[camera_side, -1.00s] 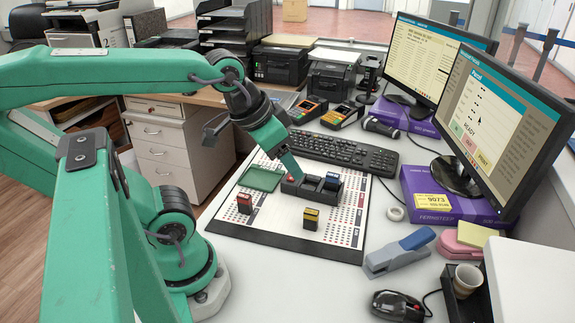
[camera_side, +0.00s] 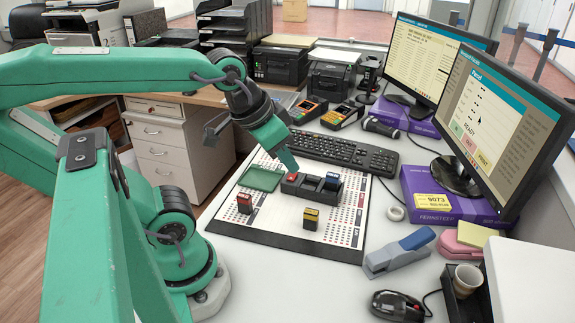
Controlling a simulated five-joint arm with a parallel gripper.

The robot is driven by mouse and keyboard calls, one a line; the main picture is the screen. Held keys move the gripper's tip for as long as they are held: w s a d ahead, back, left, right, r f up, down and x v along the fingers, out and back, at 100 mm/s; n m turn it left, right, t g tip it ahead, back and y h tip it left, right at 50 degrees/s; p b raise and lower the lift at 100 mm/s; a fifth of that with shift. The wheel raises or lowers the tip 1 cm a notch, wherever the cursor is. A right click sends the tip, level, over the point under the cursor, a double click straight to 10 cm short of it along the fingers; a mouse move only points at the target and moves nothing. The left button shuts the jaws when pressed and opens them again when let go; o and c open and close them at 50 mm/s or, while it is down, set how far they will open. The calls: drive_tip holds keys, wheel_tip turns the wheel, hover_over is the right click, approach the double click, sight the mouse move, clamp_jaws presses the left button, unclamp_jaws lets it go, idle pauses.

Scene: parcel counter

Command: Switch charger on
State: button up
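A black block with several slots (camera_side: 310,190), which looks like the charger, sits on the white printed board. A small red part shows at its left end, close to my gripper's tip; I cannot tell whether it is a switch or a light, or its state. My gripper (camera_side: 290,165) points down at the charger's left end. Contact and finger opening cannot be made out.
The board (camera_side: 280,240) also carries a green tray (camera_side: 260,179) at the left. A keyboard (camera_side: 343,152) lies behind, card terminals (camera_side: 308,109) farther back. Monitors (camera_side: 497,122) and purple boxes (camera_side: 447,199) stand at the right. A stapler (camera_side: 400,250) and mouse (camera_side: 397,306) lie front right.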

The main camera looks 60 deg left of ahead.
drive_tip(key=shift+w+a+n, duration=0.15)
drive_tip(key=shift+w+n, duration=0.05)
drive_tip(key=shift+n, duration=0.1)
drive_tip(key=c, duration=0.4)
drive_tip(key=shift+w+a+n, duration=0.2)
drive_tip(key=shift+w+n, duration=0.1)
drive_tip(key=shift+n, duration=0.1)
clamp_jaws()
drive_tip(key=n+g, duration=0.6)
drive_tip(key=n, duration=1.8)
hover_over(292, 176)
drive_tip(key=w, duration=0.1)
wheel_tip(292, 176, down, 11)
drive_tip(key=shift+w+a+f+n, duration=0.2)
drive_tip(key=shift+a+f+n, duration=0.15)
drive_tip(key=shift+a, duration=0.3)
drive_tip(key=shift+f, duration=3.45)
